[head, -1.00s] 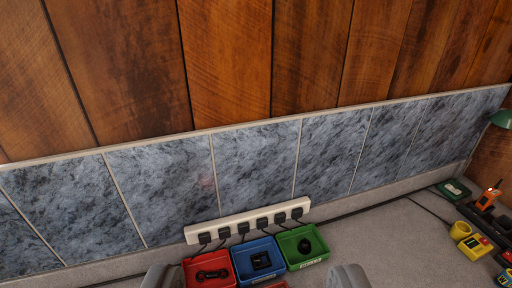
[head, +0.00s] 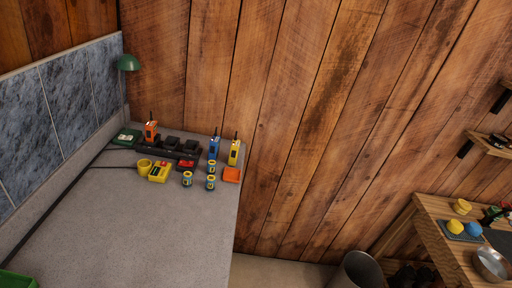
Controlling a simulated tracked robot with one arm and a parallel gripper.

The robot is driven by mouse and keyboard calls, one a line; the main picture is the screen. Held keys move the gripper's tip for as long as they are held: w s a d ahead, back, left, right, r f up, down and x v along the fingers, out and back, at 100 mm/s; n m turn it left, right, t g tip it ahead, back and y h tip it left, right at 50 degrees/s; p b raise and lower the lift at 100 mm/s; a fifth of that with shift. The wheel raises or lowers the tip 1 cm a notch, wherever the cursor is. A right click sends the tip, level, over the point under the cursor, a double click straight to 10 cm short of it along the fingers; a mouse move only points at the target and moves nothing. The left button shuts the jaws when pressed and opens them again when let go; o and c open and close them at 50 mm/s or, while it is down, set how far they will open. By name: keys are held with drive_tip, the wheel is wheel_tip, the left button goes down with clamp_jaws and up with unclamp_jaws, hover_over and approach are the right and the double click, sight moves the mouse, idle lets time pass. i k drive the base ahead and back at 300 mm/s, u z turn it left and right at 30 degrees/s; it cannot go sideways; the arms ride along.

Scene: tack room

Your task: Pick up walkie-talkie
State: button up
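Three walkie-talkies stand at the far end of the grey counter (head: 150,235). An orange walkie-talkie (head: 151,130) with a black antenna is at the left end of a black charger rack (head: 186,154). A blue walkie-talkie (head: 214,147) stands at the rack's right side; I cannot tell whether it sits in a slot. A yellow walkie-talkie (head: 234,153) stands just right of the blue one, near the counter's right edge. My gripper does not show in this view.
The near counter is mostly clear. A bin (head: 357,271) and wooden table (head: 430,210) stand right.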

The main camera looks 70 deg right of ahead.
sight(235, 149)
drive_tip(key=z, duration=1.55)
